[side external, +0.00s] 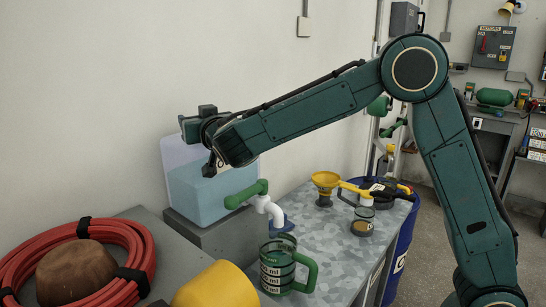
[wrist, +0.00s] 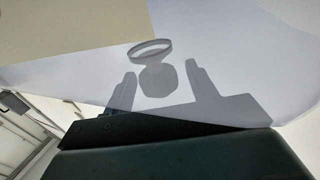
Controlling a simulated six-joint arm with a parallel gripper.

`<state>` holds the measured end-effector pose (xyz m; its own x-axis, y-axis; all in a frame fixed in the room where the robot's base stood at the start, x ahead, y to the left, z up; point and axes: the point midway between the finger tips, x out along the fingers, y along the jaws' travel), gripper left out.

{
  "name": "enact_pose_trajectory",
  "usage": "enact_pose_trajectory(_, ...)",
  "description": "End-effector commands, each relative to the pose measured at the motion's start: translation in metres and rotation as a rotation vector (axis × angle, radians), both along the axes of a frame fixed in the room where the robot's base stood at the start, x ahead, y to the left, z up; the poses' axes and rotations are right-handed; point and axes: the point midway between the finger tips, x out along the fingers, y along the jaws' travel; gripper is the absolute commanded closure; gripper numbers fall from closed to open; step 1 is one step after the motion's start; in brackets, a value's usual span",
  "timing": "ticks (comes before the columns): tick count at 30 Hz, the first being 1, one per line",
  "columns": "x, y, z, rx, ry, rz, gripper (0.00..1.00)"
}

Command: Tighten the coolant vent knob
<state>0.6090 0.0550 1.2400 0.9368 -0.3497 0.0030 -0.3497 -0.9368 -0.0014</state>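In the wrist view, a pale lavender surface (wrist: 230,50) fills much of the picture. Grey silhouettes of my gripper's two fingers (wrist: 161,72) show on or through it, spread apart. Between them is the grey silhouette of a round shape with a ring above. I cannot tell whether this is the coolant vent knob; no knob is clearly seen at the gripper in the side view.
Bare bench (side external: 330,250) lies right of the jug.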

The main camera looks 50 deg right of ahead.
Motion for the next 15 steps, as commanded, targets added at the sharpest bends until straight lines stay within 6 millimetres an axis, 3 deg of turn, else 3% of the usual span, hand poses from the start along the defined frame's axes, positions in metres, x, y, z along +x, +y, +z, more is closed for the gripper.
enact_pose_trajectory(15, -0.012, 0.005, -0.001, 0.000, 0.004, 0.002, 0.43)
